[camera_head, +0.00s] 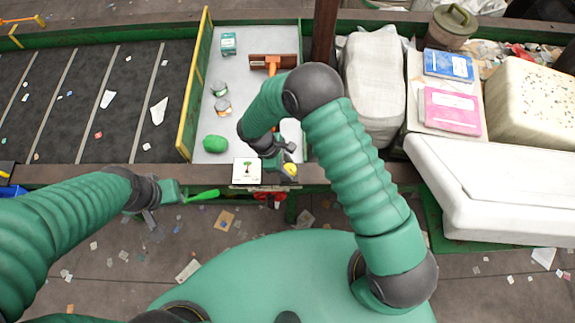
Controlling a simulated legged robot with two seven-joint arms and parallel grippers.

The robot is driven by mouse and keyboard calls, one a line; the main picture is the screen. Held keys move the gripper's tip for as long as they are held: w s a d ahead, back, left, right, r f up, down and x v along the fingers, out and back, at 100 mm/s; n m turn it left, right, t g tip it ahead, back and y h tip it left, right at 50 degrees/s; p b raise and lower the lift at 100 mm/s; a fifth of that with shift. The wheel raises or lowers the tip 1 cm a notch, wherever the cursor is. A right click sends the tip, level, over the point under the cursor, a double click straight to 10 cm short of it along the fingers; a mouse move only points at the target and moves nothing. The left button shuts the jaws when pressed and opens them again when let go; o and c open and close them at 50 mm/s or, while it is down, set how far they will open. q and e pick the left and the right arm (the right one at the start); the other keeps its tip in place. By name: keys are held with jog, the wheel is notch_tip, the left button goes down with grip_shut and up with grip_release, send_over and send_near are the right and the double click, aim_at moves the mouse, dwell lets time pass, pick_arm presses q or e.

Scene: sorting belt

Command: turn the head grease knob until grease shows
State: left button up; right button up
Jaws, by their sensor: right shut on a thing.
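A small yellow knob (291,169) shows at the front edge of the belt, just right of a white picture card (246,171). My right gripper (286,160) reaches down to it from above and is shut on it; its fingers partly hide the knob. I cannot make out any grease. My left gripper (164,194) is at the left, short of the belt's front rail. A long bright green piece (203,196) extends from it to the right; I cannot tell whether the jaws hold it.
A grey tray section (240,110) holds a green lump (215,144), cans (222,107), a teal box (228,44) and a brown-headed tool (273,62). A dark belt (75,100) lies left behind a yellow divider (196,90). White bulky items (490,190) crowd the right.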

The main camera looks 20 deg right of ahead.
jog(key=shift+w+d, duration=0.1)
jog(key=shift+d, duration=0.05)
jog(key=shift+m+b, duration=0.5)
jog(key=shift+w+m+g+b, duration=0.1)
jog(key=shift+m+g+b, duration=0.55)
jog(key=shift+m, duration=0.45)
jog(key=shift+d+r+m+g+y+b, duration=0.1)
jog(key=shift+m+g+y+b, duration=0.25)
jog(key=shift+m, duration=0.55)
jog(key=shift+d+m+g+y+b, duration=0.1)
jog(key=shift+m+y+b, duration=0.35)
jog(key=shift+m, duration=0.45)
grip_shut()
jog(key=o, duration=1.1)
grip_release()
jog(key=shift+a, duration=0.1)
jog(key=shift+o, duration=1.2)
